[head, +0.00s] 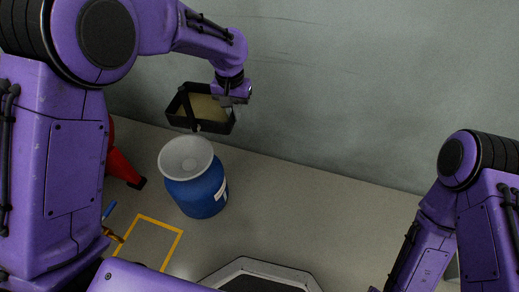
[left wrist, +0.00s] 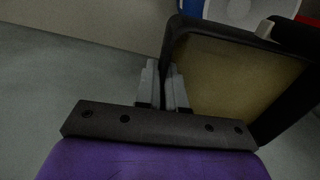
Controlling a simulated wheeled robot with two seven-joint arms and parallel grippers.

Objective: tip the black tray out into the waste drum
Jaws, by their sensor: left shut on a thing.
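The black tray (head: 212,127) is held up in the air near the wall, above and slightly behind the waste drum. Its inside is tan; I cannot tell whether this is loose content or the tray floor. My left gripper (head: 222,100) is shut on the tray's right-hand rim. In the left wrist view, the fingers (left wrist: 163,82) pinch the edge of the tray (left wrist: 222,32). Part of this top shows in the left wrist view (left wrist: 243,12). My right gripper is out of view.
A red object (head: 121,165) with a dark foot is left of the drum, partly behind my left arm.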

